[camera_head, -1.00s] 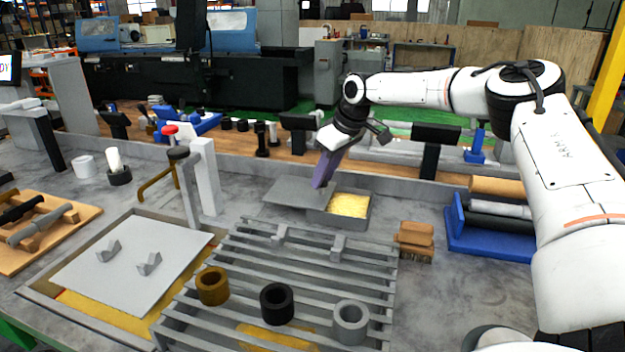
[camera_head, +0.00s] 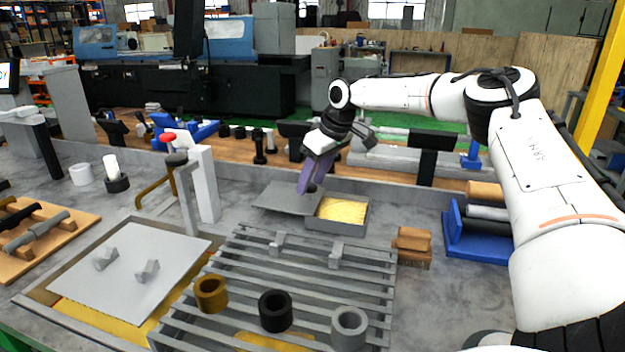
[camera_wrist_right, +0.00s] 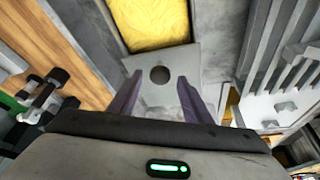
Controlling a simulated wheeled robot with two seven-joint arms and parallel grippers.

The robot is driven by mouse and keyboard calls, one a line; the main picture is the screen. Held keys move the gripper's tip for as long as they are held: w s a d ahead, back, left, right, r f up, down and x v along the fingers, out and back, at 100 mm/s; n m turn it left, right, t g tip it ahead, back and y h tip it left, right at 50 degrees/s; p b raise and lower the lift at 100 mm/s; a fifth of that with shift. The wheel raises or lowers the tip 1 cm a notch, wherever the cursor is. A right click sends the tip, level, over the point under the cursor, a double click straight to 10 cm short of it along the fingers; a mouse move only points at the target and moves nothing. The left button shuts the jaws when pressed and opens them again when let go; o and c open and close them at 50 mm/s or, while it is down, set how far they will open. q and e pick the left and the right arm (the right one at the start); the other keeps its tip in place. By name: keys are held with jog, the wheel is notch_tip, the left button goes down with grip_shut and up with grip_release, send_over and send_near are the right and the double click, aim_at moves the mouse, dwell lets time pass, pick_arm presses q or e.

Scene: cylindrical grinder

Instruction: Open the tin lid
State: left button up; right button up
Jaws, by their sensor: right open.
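The grey tin (camera_head: 336,227) stands on the bench with yellow contents showing. They also show in the right wrist view (camera_wrist_right: 158,25). Its flat grey lid (camera_head: 272,198) lies to the left of the opening; whether its right edge still rests on the tin's rim is unclear. In the right wrist view the lid (camera_wrist_right: 158,98) has a dark round spot, which may be a knob or a hole. My right gripper (camera_head: 309,189) is over the lid, pointing down. Its purple fingers (camera_wrist_right: 158,97) are open on either side of the spot. My left gripper is out of view.
A grey slatted rack (camera_head: 300,262) with several rings is in front of the tin. A brush (camera_head: 413,243) and a blue holder (camera_head: 475,243) are to the right. A grey plate (camera_head: 130,268) lies front left. A raised ledge (camera_head: 400,197) runs behind.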

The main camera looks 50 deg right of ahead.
jog(key=v, duration=1)
dwell(0.3)
